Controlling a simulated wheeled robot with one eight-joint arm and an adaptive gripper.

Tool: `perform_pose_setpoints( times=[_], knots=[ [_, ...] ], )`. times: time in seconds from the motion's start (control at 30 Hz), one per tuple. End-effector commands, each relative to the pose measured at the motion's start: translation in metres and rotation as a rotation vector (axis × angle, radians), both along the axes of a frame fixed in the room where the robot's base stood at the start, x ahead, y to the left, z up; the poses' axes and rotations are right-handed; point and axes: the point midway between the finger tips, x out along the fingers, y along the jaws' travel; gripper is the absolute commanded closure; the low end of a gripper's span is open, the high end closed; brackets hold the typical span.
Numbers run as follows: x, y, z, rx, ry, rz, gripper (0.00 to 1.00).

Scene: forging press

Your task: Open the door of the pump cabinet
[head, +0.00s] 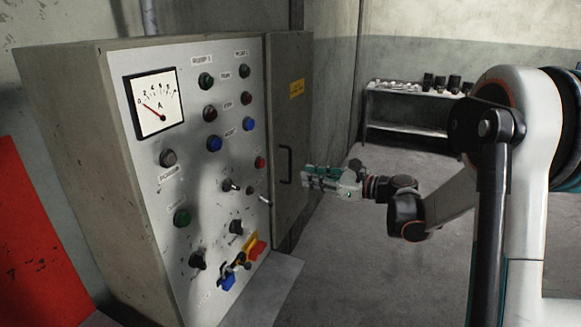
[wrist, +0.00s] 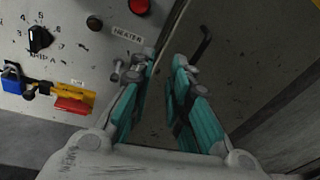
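The pump cabinet door (head: 292,90) is a grey-brown panel at the right end of the control panel, with a yellow label and a dark upright bar handle (head: 286,165). It looks shut, with no clear gap in the head view. The handle also shows in the wrist view (wrist: 203,46), beyond and right of the fingertips. My gripper (head: 307,178) is in front of the door, just right of the handle in the head view. In the wrist view my gripper (wrist: 158,68) has its teal fingers apart with nothing between them. I see no contact with the handle.
The grey control panel (head: 205,165) left of the door carries buttons, knobs and a gauge (head: 156,103). A shelf (head: 410,110) stands at the back. Floor right of the door is clear.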

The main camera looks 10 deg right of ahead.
Motion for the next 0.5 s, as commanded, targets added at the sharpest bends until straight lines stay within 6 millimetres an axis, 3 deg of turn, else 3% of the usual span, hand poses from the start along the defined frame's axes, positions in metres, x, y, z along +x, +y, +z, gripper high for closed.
perform_pose_setpoints(
  times=[0.1,0.23,0.37,0.5],
  knots=[
    [0.013,-0.028,-0.015,0.117,0.043,-0.044,0.83],
    [0.018,-0.044,-0.022,0.189,0.069,-0.066,0.83],
    [0.023,-0.045,-0.025,0.209,0.078,-0.07,0.83],
    [0.034,-0.032,-0.025,0.208,0.077,-0.067,0.83]
  ],
)
